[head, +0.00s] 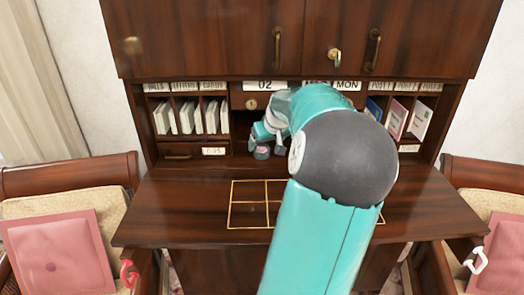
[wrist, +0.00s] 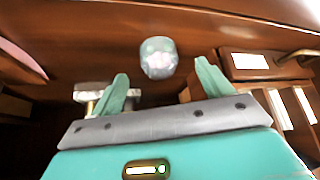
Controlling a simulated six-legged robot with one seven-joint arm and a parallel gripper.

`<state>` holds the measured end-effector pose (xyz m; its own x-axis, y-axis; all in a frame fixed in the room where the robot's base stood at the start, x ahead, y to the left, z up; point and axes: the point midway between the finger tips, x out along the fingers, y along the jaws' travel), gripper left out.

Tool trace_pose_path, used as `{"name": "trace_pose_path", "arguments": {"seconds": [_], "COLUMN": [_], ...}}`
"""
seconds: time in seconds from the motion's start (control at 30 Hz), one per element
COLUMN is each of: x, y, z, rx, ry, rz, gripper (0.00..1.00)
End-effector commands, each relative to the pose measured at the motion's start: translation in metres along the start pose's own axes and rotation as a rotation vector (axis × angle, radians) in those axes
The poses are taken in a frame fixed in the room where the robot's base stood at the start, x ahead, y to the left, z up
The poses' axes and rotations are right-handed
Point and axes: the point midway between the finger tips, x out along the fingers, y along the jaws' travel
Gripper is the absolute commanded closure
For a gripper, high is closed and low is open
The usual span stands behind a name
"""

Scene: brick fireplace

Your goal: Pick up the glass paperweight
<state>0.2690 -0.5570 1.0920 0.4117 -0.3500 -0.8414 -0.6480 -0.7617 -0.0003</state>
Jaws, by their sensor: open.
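The glass paperweight (wrist: 158,58) is a rounded, clear, grey-green lump in the wrist view. It sits against dark wood, just beyond and between the fingertips of my gripper (wrist: 162,71). The two green fingers are spread apart, with nothing visibly held between them. In the head view my gripper (head: 267,152) is at the dark central opening of the desk's shelf unit. I cannot make out the paperweight there, and my arm covers much of that area.
A pale, shiny object (wrist: 90,96) lies behind the left finger in the wrist view. A small labelled drawer (wrist: 262,64) is close on the right. Filled pigeonholes (head: 190,115) flank the opening. The desktop (head: 180,205) has a gold grid (head: 248,205) and looks clear on the left.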

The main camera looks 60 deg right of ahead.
Motion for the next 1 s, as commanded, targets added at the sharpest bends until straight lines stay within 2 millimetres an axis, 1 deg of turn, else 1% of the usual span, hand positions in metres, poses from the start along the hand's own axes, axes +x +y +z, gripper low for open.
{"name": "trace_pose_path", "arguments": {"seconds": [0.17,0.4,0.5,0.7,0.87,0.9,1.0], "x": [0.015,0.049,0.054,0.054,0.054,0.054,0.054], "y": [0.001,0.002,0.003,0.003,0.003,0.003,0.003], "z": [-0.001,-0.002,-0.002,-0.002,-0.002,-0.002,-0.002], "rx": [0.002,0.001,0.002,0.002,0.002,0.002,0.002], "ry": [-0.001,-0.001,0.0,0.0,0.0,0.0,0.0], "rz": [-0.003,-0.001,0.001,0.002,0.002,0.002,0.002], "gripper": [0.21,0.21,0.21,0.21,0.53,0.61,0.78]}}
